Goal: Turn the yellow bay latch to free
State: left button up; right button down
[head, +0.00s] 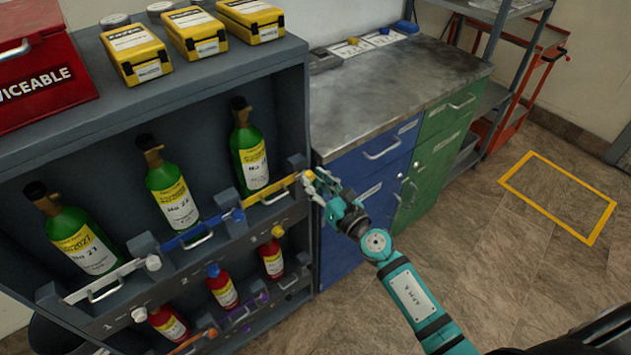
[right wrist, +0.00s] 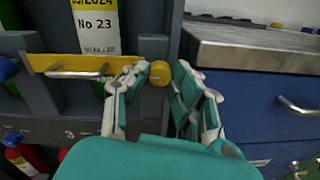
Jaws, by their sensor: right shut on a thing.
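The yellow bay latch (head: 272,190) is a flat bar with a handle, lying across the front of the right-hand bay in the grey rack. Its round yellow knob (right wrist: 159,74) is at the bar's right end. A green bottle (head: 248,148) labelled No 23 stands behind the bar. My right gripper (head: 313,182) is at the knob, with a finger on each side of it, shut on it in the right wrist view (right wrist: 167,82). The fingers partly hide the bar's right end. My left gripper is not in view.
A blue latch (head: 200,230) and a white latch (head: 105,280) cross the other upper bays, with green bottles behind. Small red bottles (head: 222,288) stand below. A steel-topped cabinet (head: 400,85) is close on the right. The floor beyond is open.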

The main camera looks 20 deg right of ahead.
jog(key=shift+m, duration=0.3)
jog(key=m+p, duration=0.1)
jog(key=m, duration=0.1)
jog(key=shift+r+m+p, duration=0.1)
jog(key=shift+m+p, duration=0.2)
jog(key=m+p, duration=0.2)
jog(key=m, duration=0.3)
jog(key=shift+d, duration=0.1)
jog(key=m+p, duration=0.1)
jog(key=m, duration=0.3)
jog(key=shift+m+g+p, duration=0.3)
jog(key=shift+p, duration=0.05)
jog(key=shift+m+p, duration=0.75)
jog(key=shift+m, duration=1.65)
jog(key=c, duration=1.4)
grip_release()
